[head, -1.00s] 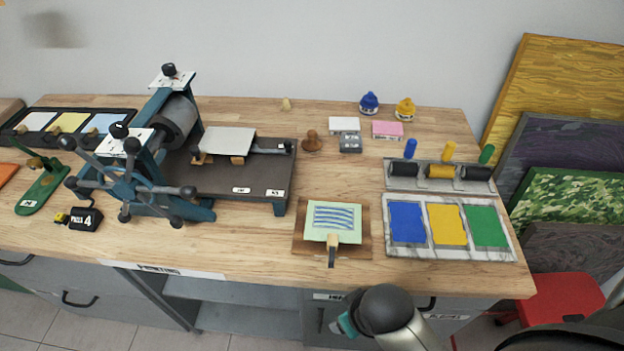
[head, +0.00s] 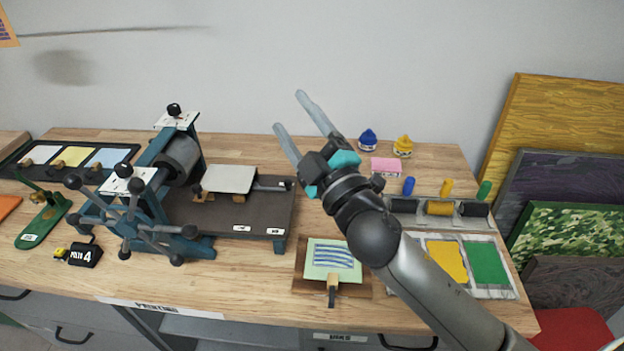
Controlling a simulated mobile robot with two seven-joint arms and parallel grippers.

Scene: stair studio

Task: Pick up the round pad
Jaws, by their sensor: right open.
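My right gripper (head: 288,110) is raised over the back of the bench, its two pale fingers spread apart and empty, pointing up and left toward the wall. The brown round knobbed object, which looks like the round pad, stood at the back middle of the bench, right of the press bed; it is now hidden behind my right gripper and wrist. I cannot see any contact with it. My left gripper is not in view.
The press (head: 150,190) with its spoked wheel fills the left. A wooden board (head: 302,287) with a striped print lies in front. Blue (head: 368,140) and yellow (head: 403,146) bottles, a pink block (head: 386,167) and rollers (head: 439,208) stand right. Some bench between press and board is clear.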

